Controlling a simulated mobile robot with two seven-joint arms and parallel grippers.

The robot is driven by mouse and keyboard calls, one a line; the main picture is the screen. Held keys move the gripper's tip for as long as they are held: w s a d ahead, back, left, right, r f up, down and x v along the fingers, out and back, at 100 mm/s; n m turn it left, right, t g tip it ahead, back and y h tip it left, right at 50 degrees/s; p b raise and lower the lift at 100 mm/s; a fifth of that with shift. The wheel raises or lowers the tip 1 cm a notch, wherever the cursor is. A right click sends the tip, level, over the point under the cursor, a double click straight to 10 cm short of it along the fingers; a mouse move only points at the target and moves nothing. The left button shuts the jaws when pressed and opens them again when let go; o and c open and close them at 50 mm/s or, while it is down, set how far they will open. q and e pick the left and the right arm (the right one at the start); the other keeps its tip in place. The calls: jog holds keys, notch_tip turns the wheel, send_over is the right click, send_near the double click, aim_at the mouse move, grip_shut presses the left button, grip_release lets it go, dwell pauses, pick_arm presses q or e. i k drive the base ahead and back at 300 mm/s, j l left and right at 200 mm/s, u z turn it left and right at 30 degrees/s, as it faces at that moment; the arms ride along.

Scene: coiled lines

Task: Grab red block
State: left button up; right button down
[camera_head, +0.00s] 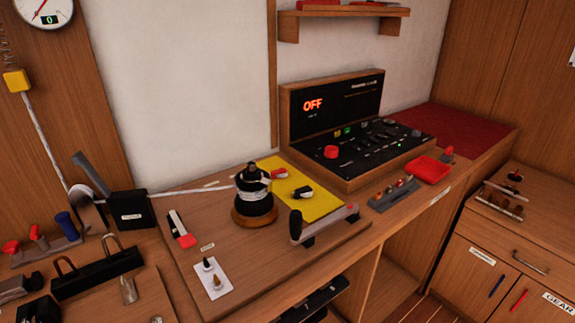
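Neither of my grippers shows in the head view. Several red things are in sight, and I cannot tell which one is the red block. A small red block-like piece (187,241) is at the near end of a black-and-white lever on the wooden worktop. A small red-topped item (447,152) stands near the counter's right end, beside a shallow red tray (430,169). Flat red items (350,3) on the wall shelf are cut off by the top edge.
A black winch (255,195) stands mid-worktop beside a yellow plate (310,190); a white line runs left from it. A metal winch handle (328,220) lies in front. A control panel (335,110) reads OFF. Black clamps and red-handled levers (38,240) crowd the left.

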aim_at(282, 171)
jog(key=i+l+u, duration=0.1)
jog(key=l, duration=0.25)
jog(key=i+l+u, duration=0.1)
jog(key=l, duration=0.25)
jog(key=i+l, duration=0.25)
jog(key=l, duration=0.15)
jog(key=i+l+u, duration=0.15)
jog(key=l, duration=0.25)
jog(key=i+l+u, duration=0.1)
jog(key=l, duration=0.25)
